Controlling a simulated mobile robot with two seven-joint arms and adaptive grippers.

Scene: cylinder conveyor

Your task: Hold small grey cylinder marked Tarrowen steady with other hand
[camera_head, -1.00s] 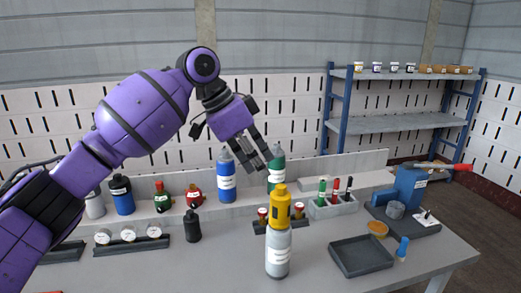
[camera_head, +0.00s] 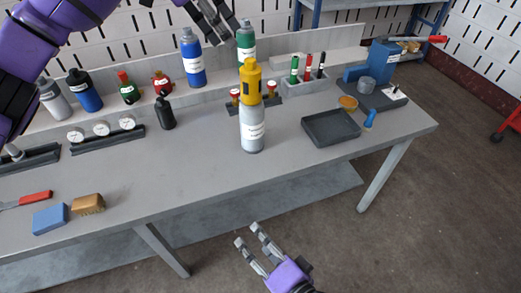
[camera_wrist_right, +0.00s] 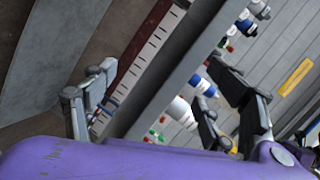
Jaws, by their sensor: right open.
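A grey cylinder (camera_head: 252,135) with a white label stands upright on the workbench, with a yellow top piece (camera_head: 250,82) on it; its label is too small to read. A second grey cylinder (camera_head: 52,100) stands at the back left, its lettering also unreadable. My left gripper (camera_head: 218,36) is at the top edge, above the bench and left of the yellow piece, apart from it; its opening is unclear. My right gripper (camera_head: 246,236) is open and empty in front of the bench, below the grey cylinder. Its fingers also show in the right wrist view (camera_wrist_right: 160,66).
Blue (camera_head: 192,60) and green (camera_head: 246,42) cylinders stand behind. A black bottle (camera_head: 165,113) is left of the grey cylinder, a dark tray (camera_head: 331,140) right. The bench front middle is clear.

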